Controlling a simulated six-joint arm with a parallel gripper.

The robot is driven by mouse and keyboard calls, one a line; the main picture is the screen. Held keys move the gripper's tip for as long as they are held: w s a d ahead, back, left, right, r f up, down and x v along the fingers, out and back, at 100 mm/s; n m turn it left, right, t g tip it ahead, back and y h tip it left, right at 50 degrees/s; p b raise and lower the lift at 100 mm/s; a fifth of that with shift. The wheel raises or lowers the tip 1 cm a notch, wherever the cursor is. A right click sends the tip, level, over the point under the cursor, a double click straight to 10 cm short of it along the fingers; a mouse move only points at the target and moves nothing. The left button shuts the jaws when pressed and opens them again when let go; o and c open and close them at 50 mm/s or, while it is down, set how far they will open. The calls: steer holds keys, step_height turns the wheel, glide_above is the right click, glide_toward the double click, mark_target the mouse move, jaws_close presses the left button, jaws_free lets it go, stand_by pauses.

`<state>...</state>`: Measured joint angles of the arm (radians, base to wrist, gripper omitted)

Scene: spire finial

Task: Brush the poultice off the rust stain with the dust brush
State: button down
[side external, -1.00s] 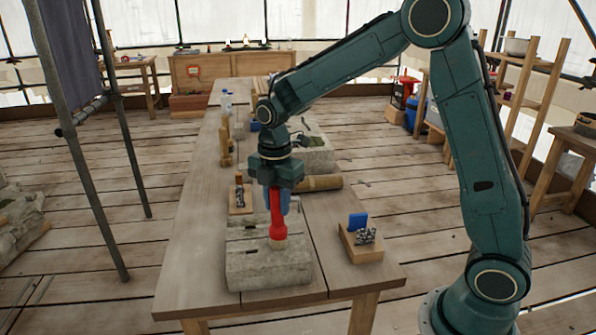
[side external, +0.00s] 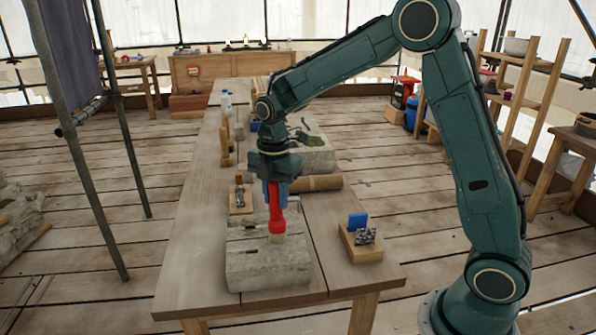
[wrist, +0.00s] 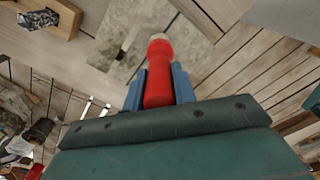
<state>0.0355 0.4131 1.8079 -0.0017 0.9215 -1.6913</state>
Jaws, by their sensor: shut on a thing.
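My gripper (side external: 275,190) is shut on the red dust brush (side external: 276,218), its blue fingers on either side of the handle. The brush also shows in the wrist view (wrist: 158,85), with its pale bristle end (wrist: 159,40) pointing away from the gripper. In the side view the brush hangs about upright, its pale tip over or on the top of the near grey stone block (side external: 268,262). I cannot tell whether the tip touches the stone. I cannot make out the poultice or the rust stain.
A wooden block with a blue piece and a speckled piece (side external: 362,238) stands right of the stone. A small wooden stand (side external: 240,200) is at the left. A wooden roller (side external: 318,182) and another stone block (side external: 312,158) lie behind. The table's front left (side external: 195,275) is clear.

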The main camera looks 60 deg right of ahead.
steer(key=shift+w+d, duration=0.25)
steer(key=shift+d, duration=0.05)
steer(key=shift+w+d, duration=0.15)
steer(key=shift+w+d, duration=0.8)
steer(key=shift+w, duration=0.05)
steer(key=shift+w+d, duration=0.15)
steer(key=shift+d, duration=0.05)
stand_by(0.3)
steer(key=shift+w+d+r, duration=0.1)
steer(key=shift+w+d, duration=0.65)
steer(key=shift+w, duration=0.05)
steer(key=shift+r, duration=0.15)
stand_by(0.4)
step_height(320, 180, up, 7)
stand_by(0.9)
steer(key=shift+d, duration=0.1)
stand_by(0.4)
